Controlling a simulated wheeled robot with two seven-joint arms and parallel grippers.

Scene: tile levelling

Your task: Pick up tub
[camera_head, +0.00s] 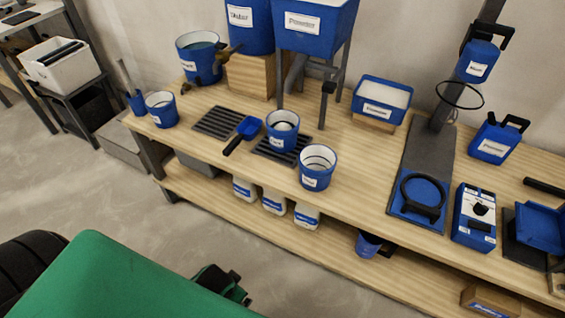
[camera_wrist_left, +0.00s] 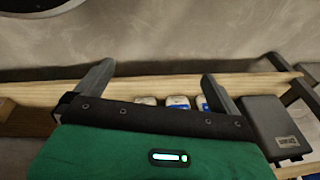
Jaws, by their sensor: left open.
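Several blue tubs with white labels stand on the wooden bench; I cannot tell which one the task means. One tub (camera_head: 317,168) is near the bench's front edge, and another tub (camera_head: 282,131) is just behind it. A third tub (camera_head: 161,110) stands at the bench's left end. My left gripper (camera_head: 238,287) is low in front of the bench, apart from all tubs. In the left wrist view its two grey fingers (camera_wrist_left: 158,85) are spread wide with nothing between them. My right gripper is in neither view.
The bench (camera_head: 355,195) also holds a blue scoop (camera_head: 243,133), dark slotted grates (camera_head: 222,121), a rectangular blue bin (camera_head: 381,100) and a stand (camera_head: 420,175). White jugs (camera_head: 273,201) are on the lower shelf. A grey box (camera_wrist_left: 273,125) shows in the wrist view. Floor before the bench is clear.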

